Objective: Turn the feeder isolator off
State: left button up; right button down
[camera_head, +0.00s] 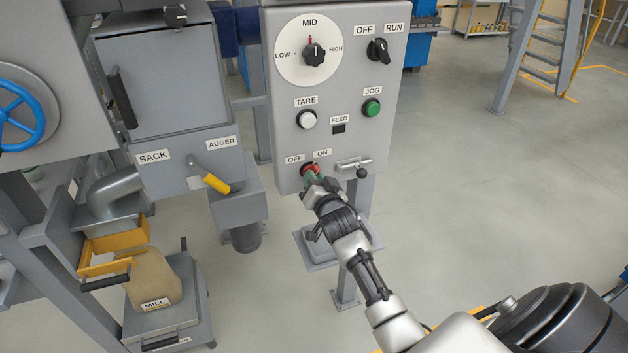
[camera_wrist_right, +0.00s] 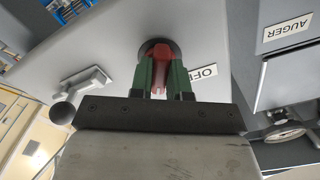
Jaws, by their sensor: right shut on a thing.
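The feeder isolator (camera_head: 309,168) is a red handle on a dark round base, low on the grey control panel (camera_head: 285,115), under the OFF and ON labels. My right gripper (camera_head: 313,178) reaches it from below in the head view and hides part of it. In the right wrist view, the red isolator handle (camera_wrist_right: 159,68) sits between the green fingertips of my right gripper (camera_wrist_right: 161,80), which is shut on it. The OFF label (camera_wrist_right: 205,72) shows beside it there, partly covered by a finger. My left gripper is not in view.
A small latch lever with a dark ball (camera_head: 361,172) sits right of the isolator. A yellow auger handle (camera_head: 216,183) sticks out left of the panel. The panel also bears a dial (camera_head: 314,54), an OFF/RUN switch (camera_head: 378,50) and buttons. Open floor lies to the right.

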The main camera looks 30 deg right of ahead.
jog(key=shift+n, duration=0.4)
jog(key=n+p, duration=0.1)
jog(key=n, duration=1)
jog(key=shift+d+p, duration=0.15)
jog(key=shift+p, duration=0.2)
jog(key=shift+s+n, duration=0.1)
jog(key=shift+n, duration=0.2)
jog(key=c, duration=1.1)
grip_release()
